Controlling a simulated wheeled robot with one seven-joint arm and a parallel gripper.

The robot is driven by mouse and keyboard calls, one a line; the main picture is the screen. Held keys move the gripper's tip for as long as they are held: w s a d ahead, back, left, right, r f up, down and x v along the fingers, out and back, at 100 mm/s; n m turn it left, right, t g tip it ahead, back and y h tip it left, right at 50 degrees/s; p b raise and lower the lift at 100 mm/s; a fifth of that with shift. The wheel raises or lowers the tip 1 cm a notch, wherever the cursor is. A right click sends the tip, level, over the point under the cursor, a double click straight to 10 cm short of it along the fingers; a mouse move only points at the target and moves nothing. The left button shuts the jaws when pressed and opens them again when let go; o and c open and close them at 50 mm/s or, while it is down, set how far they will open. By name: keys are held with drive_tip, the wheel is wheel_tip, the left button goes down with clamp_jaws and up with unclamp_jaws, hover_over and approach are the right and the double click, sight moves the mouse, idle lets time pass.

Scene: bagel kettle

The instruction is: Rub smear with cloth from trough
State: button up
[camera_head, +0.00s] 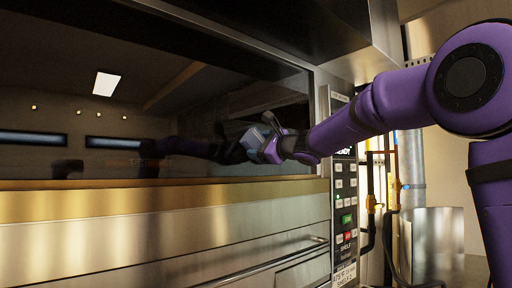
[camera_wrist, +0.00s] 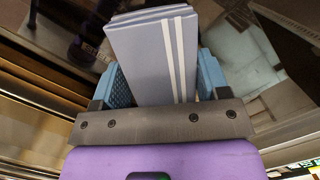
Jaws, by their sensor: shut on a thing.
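My gripper (camera_head: 262,143) is at the dark, glossy glass front (camera_head: 200,100) in the head view. In the wrist view it is shut on a folded blue-grey cloth (camera_wrist: 150,60) with two white stripes. The cloth lies flat between the blue fingers and reaches out past them. In the head view the cloth end (camera_head: 252,139) shows small against the glass, next to its reflection. I cannot tell whether it touches the glass. I cannot make out a smear in either view; the cloth and gripper may hide it. The trough is not clearly in view.
A wide metal front with a brass-toned ledge (camera_head: 130,184) runs below the glass, with a long bar handle (camera_head: 270,262). A control panel (camera_head: 344,200) with buttons stands right of the glass. Yellow and dark pipes (camera_head: 371,203) are beyond it, below my arm.

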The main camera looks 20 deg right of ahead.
drive_tip(key=w+d, duration=0.3)
drive_tip(key=d, duration=0.5)
drive_tip(key=shift+w+d, duration=0.2)
drive_tip(key=shift+w, duration=0.15)
idle(0.6)
drive_tip(key=shift+a, duration=0.1)
drive_tip(key=shift+s+a, duration=0.3)
drive_tip(key=shift+a, duration=0.5)
drive_tip(key=shift+s+a, duration=0.3)
drive_tip(key=shift+a, duration=0.55)
drive_tip(key=shift+s+a, duration=0.3)
drive_tip(key=shift+a, duration=0.5)
drive_tip(key=shift+s+a, duration=0.4)
drive_tip(key=shift+a, duration=0.5)
drive_tip(key=shift+s+a, duration=0.45)
drive_tip(key=shift+a, duration=0.4)
drive_tip(key=shift+s+a, duration=0.4)
drive_tip(key=shift+a, duration=0.5)
drive_tip(key=w+d, duration=0.4)
drive_tip(key=d, duration=0.6)
drive_tip(key=shift+w+d, duration=0.2)
